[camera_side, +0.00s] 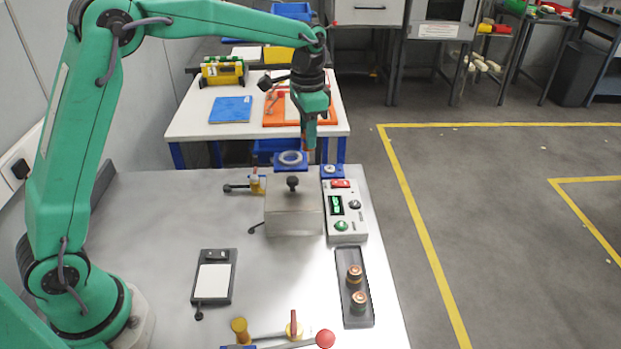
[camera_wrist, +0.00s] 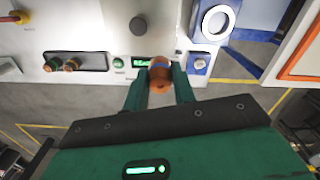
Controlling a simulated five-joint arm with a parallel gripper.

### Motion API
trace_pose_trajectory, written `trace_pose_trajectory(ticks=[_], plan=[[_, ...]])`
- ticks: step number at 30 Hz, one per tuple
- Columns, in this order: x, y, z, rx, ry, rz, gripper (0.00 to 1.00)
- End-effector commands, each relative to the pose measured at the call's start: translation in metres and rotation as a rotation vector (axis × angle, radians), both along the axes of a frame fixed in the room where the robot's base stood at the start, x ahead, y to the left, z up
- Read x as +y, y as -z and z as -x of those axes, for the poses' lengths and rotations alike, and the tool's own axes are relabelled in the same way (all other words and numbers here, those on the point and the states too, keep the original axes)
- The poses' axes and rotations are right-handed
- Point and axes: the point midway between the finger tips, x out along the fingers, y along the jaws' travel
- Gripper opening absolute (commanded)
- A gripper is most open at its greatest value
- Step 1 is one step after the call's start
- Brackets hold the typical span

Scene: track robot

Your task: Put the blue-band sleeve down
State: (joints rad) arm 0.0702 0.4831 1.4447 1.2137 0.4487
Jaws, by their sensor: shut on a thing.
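My gripper (camera_side: 309,143) is above the far right part of the metal bench, pointing down. Its green fingers (camera_wrist: 160,82) are closed on a copper-brown sleeve (camera_wrist: 160,73), with a bluish band partly showing at its far end. In the side view the held sleeve is small and mostly hidden by the fingers. A blue block with a pale ring (camera_side: 291,159) is just left of the gripper. A small blue holder with a metal centre (camera_side: 329,171) is below and right of it, and also shows in the wrist view (camera_wrist: 199,64).
A control box (camera_side: 346,212) with a green display stands beside a metal block (camera_side: 294,216) with a black knob. A dark tray (camera_side: 347,318) holds two other banded sleeves. A black-framed pad (camera_side: 214,276) lies left. The bench between them is clear.

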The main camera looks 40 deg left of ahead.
Motion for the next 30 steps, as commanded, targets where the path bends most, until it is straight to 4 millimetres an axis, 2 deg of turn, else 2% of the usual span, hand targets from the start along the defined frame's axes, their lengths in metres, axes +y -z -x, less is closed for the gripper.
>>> trace_pose_trajectory(ticks=[5,11,20,30], plan=[[-0.009,0.001,0.003,0.000,0.002,0.000,0.01],[-0.042,0.007,0.013,0.000,0.007,0.000,0.01],[-0.123,0.022,0.053,0.001,0.011,0.000,0.01],[-0.204,0.041,0.120,0.000,0.013,0.000,0.01]])
